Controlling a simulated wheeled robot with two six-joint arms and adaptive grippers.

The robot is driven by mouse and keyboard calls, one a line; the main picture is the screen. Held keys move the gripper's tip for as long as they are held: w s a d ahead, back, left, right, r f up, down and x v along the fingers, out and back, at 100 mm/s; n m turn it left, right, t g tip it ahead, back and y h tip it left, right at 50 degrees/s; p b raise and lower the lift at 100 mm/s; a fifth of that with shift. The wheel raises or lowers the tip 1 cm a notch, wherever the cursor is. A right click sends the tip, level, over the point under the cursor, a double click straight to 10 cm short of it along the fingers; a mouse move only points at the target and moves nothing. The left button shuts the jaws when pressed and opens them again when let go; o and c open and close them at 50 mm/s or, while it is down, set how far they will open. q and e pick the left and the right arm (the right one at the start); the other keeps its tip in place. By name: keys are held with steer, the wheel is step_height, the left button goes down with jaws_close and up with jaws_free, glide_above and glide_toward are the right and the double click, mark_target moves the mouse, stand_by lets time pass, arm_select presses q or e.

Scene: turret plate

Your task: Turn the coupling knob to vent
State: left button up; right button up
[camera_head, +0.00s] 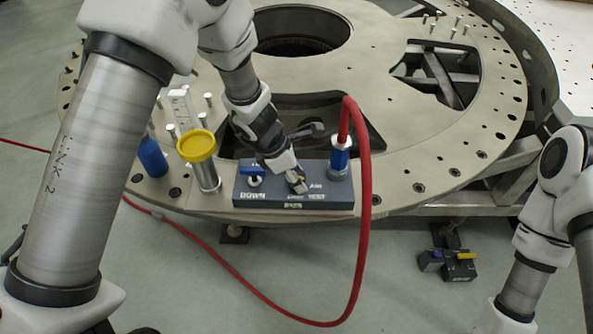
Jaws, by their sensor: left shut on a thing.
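A dark grey control block (325,201) sits on the near rim of the round metal turret plate (430,160). It carries white lettering, with "DOWN" at left and "AIR" at right; the rest is too small to read surely. My left gripper (297,181) reaches down onto the middle of the block and is shut on the coupling knob. The fingers hide most of the knob, so I cannot tell which mark it points to. A blue lever (252,170) stands at the block's left. My right gripper is out of view.
A yellow-capped cylinder (196,147) and a blue cylinder (152,157) stand left of the block. The red hose loops over the front edge towards the floor. Small dark boxes with a yellow handle (466,256) sit below the plate at right. Several pins stand on the plate.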

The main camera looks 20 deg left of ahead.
arm_select(q)
steer(key=shift+m+g+p, duration=0.5)
steer(key=shift+m+p, duration=0.2)
steer(key=shift+m, duration=0.5)
steer(key=shift+s, duration=0.1)
steer(key=shift+f, duration=0.1)
steer(key=o, duration=1.1)
steer(key=shift+d, duration=0.1)
steer(key=shift+o, duration=0.2)
steer(key=v, duration=1.2)
